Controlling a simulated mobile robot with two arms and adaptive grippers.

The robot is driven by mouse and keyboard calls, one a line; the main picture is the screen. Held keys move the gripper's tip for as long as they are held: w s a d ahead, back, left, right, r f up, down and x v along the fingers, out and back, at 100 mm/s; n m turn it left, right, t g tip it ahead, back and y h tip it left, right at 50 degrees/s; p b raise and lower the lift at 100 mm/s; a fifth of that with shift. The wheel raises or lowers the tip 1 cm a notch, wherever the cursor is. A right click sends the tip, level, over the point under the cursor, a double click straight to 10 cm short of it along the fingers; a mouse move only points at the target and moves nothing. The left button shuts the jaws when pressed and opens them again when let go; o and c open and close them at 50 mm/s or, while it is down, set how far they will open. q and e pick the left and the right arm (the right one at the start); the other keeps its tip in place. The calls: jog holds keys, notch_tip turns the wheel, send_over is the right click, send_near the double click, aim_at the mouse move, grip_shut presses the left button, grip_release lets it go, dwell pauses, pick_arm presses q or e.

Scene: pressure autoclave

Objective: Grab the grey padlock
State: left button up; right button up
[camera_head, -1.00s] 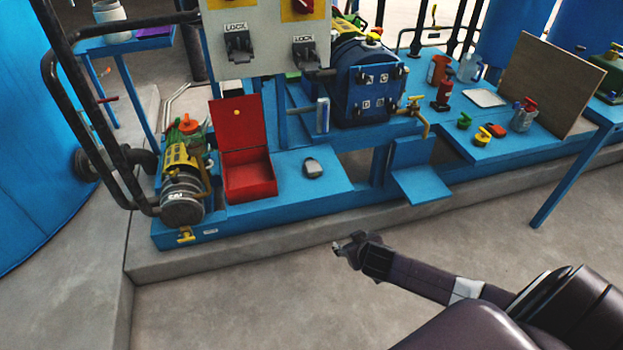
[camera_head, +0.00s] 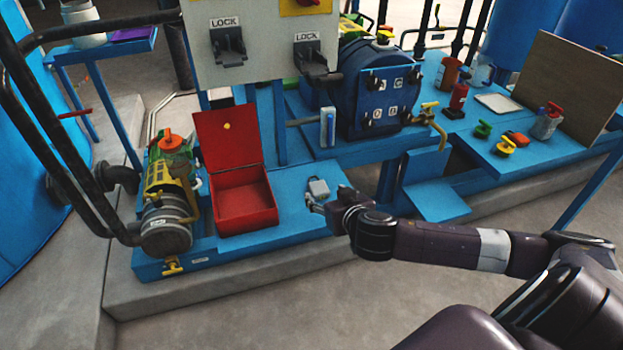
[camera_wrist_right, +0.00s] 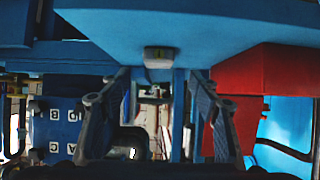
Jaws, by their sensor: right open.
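The grey padlock (camera_head: 318,187) lies on the blue platform (camera_head: 290,215), just right of the open red box. In the right wrist view, which looks upside down, the padlock (camera_wrist_right: 159,56) shows near the top centre, beyond the fingertips. My right gripper (camera_head: 328,196) is right at the front of the padlock, and its fingers partly cover it in the head view. In the wrist view the right gripper (camera_wrist_right: 158,98) is open, its fingers spread to either side with nothing between them. Whether a finger touches the padlock cannot be told. My left gripper is not in view.
The red box (camera_head: 242,205) with its lid up stands left of the padlock. A yellow-green pump (camera_head: 166,205) is further left. A blue vessel (camera_head: 375,95) and a grey lock panel (camera_head: 262,55) stand behind. Several small coloured items sit on the bench at right.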

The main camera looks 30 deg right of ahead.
aim_at(318, 186)
jog(key=shift+w, duration=0.45)
jog(key=shift+w+d+f, duration=0.15)
jog(key=shift+w, duration=0.2)
jog(key=shift+w+d+f, duration=0.15)
jog(key=shift+w+f, duration=0.1)
jog(key=shift+w, duration=0.25)
jog(key=shift+b+x, duration=0.8)
jog(key=shift+x, duration=1.95)
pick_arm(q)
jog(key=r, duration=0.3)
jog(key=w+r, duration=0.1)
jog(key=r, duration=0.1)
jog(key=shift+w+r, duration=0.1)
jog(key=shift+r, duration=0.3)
pick_arm(e)
jog(key=shift+s, duration=0.1)
jog(key=shift+c, duration=0.4)
jog(key=c, duration=1.3)
